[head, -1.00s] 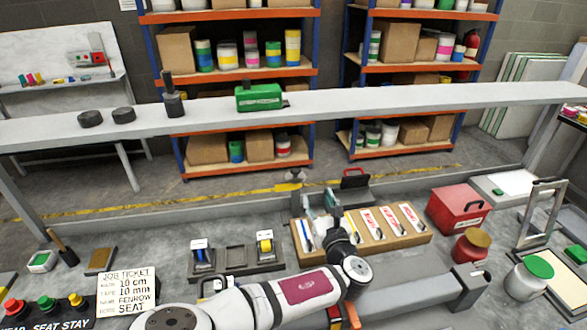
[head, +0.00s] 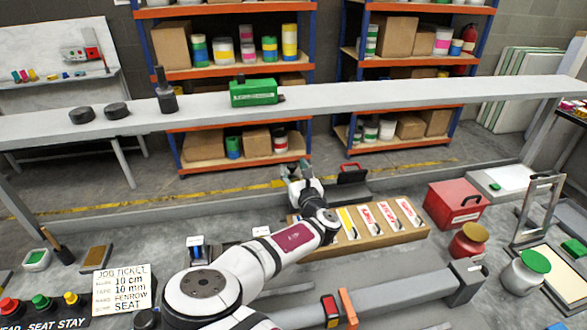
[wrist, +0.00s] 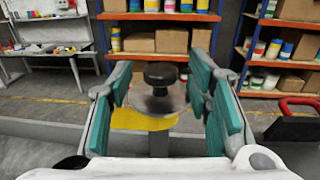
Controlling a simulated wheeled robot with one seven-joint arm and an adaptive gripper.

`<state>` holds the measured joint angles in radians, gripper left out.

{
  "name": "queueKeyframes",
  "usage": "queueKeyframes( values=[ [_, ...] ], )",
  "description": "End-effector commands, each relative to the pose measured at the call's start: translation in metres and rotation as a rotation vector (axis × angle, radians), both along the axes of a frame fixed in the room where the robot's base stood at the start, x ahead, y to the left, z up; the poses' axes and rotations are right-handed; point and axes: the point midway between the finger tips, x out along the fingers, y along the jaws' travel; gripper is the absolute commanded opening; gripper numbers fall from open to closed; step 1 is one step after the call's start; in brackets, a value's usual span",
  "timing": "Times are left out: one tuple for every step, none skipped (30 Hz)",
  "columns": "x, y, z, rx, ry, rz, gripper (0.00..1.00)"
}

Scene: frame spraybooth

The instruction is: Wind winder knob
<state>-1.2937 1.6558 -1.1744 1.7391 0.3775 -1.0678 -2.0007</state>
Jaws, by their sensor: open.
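The winder knob (wrist: 160,73) is black and round. It stands on a grey disc (wrist: 160,101) with a grey post below and a yellow patch behind, in the wrist view. My gripper (wrist: 160,88) is open, with teal-padded fingers left and right of the knob in the picture. Gaps show on both sides, so the fingers do not touch it. I cannot tell how far ahead of the fingertips the knob is. In the head view my gripper (head: 302,170) is at the back of the bench, and its fingers hide the knob.
A black block with a red handle (head: 352,174) stands just right of my gripper. A red box (head: 457,204) is farther right. A grey beam (head: 400,94) with a green device (head: 254,93) crosses behind.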

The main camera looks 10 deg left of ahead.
Motion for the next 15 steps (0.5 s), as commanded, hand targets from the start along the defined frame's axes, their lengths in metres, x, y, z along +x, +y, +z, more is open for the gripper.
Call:
queueKeyframes(
  values=[
    [0.0040,0.0018,0.0002,0.001,0.000,0.000,0.46],
    [0.0054,0.0023,0.0002,0.000,0.000,-0.001,0.46],
    [0.0069,0.0030,0.0003,0.000,0.000,-0.001,0.46],
    [0.0076,0.0036,0.0004,0.000,0.000,-0.001,0.46],
    [0.0081,0.0041,0.0004,0.000,0.000,-0.001,0.46],
    [0.0085,0.0045,0.0005,0.000,0.000,-0.001,0.46],
    [0.0086,0.0047,0.0005,0.000,0.000,-0.001,0.46],
    [0.0086,0.0049,0.0005,0.000,0.000,-0.001,0.46],
    [0.0086,0.0047,0.0005,0.000,0.000,-0.001,0.46],
    [0.0085,0.0048,0.0005,0.000,0.000,-0.001,0.46],
    [0.0085,0.0047,0.0005,0.000,0.000,-0.001,0.46],
    [0.0084,0.0046,0.0005,0.000,0.000,-0.001,0.46],
    [0.0084,0.0046,0.0004,0.000,0.000,-0.001,0.43],
    [0.0084,0.0046,0.0004,0.000,0.000,-0.001,0.37],
    [0.0083,0.0046,0.0004,0.000,0.000,-0.001,0.28]
  ],
)
